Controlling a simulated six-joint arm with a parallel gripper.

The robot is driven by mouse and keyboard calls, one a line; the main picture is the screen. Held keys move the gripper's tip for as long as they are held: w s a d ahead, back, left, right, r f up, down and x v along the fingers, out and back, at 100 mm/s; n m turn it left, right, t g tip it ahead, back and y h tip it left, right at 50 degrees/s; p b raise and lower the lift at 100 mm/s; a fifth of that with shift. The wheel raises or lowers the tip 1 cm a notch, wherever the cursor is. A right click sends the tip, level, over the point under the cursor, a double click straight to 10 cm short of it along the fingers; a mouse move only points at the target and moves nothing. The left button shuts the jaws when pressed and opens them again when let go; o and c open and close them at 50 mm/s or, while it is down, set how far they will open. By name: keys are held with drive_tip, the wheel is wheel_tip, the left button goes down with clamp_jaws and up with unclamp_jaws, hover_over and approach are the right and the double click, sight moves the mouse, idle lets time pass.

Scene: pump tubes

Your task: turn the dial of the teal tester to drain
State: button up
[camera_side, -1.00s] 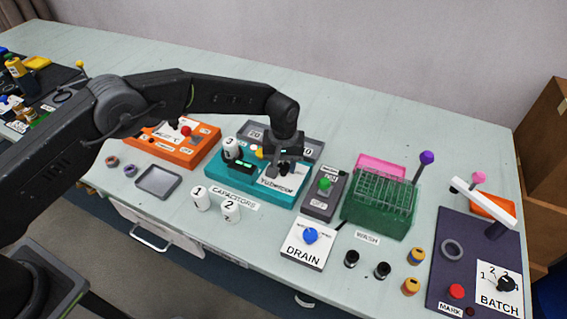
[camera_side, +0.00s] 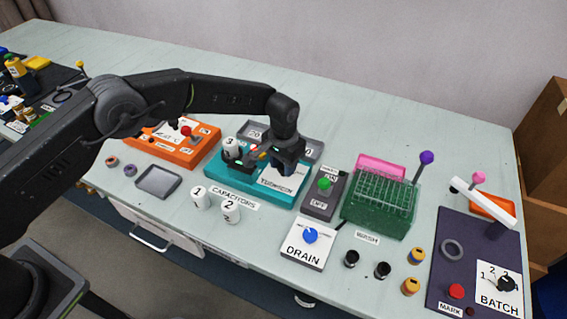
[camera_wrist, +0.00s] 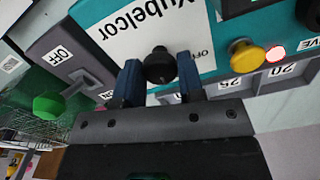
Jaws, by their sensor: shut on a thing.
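The teal tester (camera_side: 228,180) stands mid-table, with a white "Yubelcor" plate that also shows upside down in the wrist view (camera_wrist: 125,30). Its black dial (camera_wrist: 160,65) sits on this plate. My gripper (camera_wrist: 160,82) is shut on the dial, with one blue finger on each side of it. In the side view, my gripper (camera_side: 289,168) hides the dial. "OFF" is printed near the dial; its pointer and any drain mark cannot be read. A capacitor marked 3 (camera_side: 231,145) stands at the tester's left. A yellow button (camera_wrist: 241,51) and a pinkish-red lamp (camera_wrist: 277,50) show on the tester.
A grey switch box with a green knob (camera_side: 324,183) stands close on the tester's right. A white DRAIN box with a blue knob (camera_side: 311,235) is in front. Capacitors 1 (camera_side: 199,197) and 2 (camera_side: 230,210) stand before the tester. A grey tray (camera_side: 262,131) lies behind.

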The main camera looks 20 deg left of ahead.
idle(0.4)
drive_tip(key=o, duration=0.9)
drive_tip(key=shift+r, duration=0.1)
wheel_tip(320, 180, up, 14)
drive_tip(key=shift+f, duration=0.2)
